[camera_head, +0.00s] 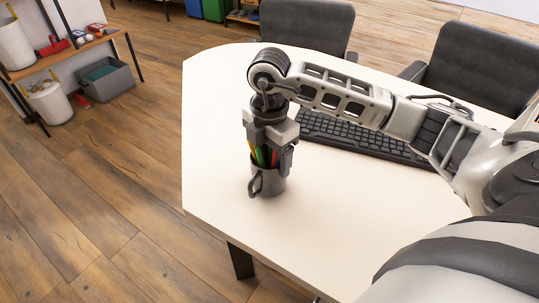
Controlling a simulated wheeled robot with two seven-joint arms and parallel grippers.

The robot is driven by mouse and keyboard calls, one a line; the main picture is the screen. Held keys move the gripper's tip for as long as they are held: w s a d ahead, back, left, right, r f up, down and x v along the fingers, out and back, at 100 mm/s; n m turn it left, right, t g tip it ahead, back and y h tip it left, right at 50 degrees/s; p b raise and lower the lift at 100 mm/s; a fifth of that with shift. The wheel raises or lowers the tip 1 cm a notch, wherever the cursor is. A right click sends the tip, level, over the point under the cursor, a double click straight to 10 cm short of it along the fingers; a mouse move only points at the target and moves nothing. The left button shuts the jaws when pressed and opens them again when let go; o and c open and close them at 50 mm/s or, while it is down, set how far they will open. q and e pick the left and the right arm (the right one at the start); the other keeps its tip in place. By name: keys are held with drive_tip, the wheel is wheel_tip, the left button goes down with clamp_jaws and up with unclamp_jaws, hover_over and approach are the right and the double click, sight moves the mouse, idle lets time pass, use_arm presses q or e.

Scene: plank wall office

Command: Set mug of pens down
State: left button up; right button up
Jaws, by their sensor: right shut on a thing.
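A dark grey mug (270,183) holds several pens (262,156), green, red and yellow among them. The mug is upright at the left part of the white table (340,215), with its handle toward the lower left. Its base looks to be at the tabletop, but I cannot tell whether it touches. My right gripper (270,150) points straight down over the mug, its fingers at the mug's upper part on either side of the pens. It is shut on the mug. My left gripper is not in view.
A black keyboard (365,139) lies behind and right of the mug, partly behind my right arm. Dark chairs (305,25) (484,68) stand at the table's far side. The tabletop in front and right of the mug is clear. The table's left edge is close.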

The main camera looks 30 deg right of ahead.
drive_tip(key=shift+f, duration=0.4)
drive_tip(key=shift+f, duration=0.1)
drive_tip(key=o, duration=1.3)
drive_tip(key=shift+f, duration=0.1)
drive_tip(key=shift+c, duration=0.2)
wheel_tip(320, 180, up, 12)
drive_tip(key=shift+r, duration=0.2)
drive_tip(key=shift+p, duration=0.3)
